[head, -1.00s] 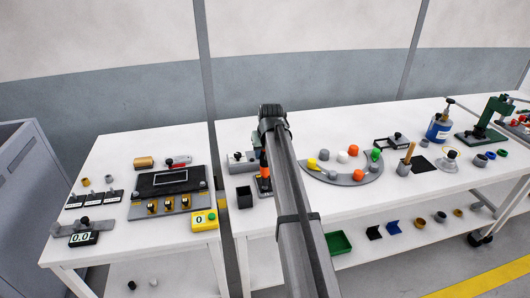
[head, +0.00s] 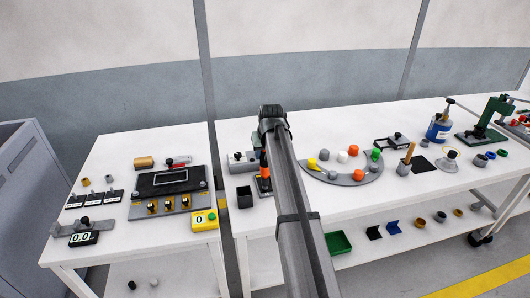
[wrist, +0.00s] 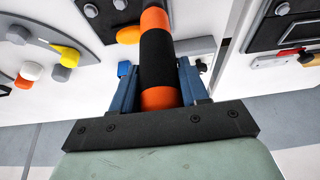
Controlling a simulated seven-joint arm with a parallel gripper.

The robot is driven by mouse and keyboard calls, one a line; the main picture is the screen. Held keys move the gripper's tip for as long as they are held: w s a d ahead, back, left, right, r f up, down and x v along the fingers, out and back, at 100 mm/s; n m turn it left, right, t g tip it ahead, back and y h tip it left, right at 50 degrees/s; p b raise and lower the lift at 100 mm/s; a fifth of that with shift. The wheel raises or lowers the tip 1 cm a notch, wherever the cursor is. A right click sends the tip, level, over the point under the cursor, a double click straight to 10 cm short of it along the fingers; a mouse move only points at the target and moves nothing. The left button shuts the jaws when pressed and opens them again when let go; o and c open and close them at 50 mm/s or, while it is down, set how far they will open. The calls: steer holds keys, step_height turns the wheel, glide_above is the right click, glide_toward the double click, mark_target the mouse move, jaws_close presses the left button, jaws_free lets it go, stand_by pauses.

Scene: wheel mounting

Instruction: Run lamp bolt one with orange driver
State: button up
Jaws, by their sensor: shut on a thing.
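The orange driver (wrist: 156,55), with orange and black bands, stands between the blue fingers of my gripper (wrist: 160,80) in the wrist view. The fingers are shut on it. In the head view the driver (head: 264,170) shows as an orange and black upright piece just left of my arm, over the middle table. My arm hides most of the gripper there. The driver's tip is out of sight in the wrist view. I cannot tell which fastener is lamp bolt one, or whether the driver touches it.
A grey block (head: 240,162) and a dark open box (head: 244,197) stand left of the driver. A curved grey tray (head: 333,176) with coloured knobs lies to the right. A dark panel (head: 167,183) with brass pieces sits on the left table. A gap separates the tables.

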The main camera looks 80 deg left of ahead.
steer(key=shift+f, duration=0.8)
steer(key=o, duration=0.7)
jaws_close()
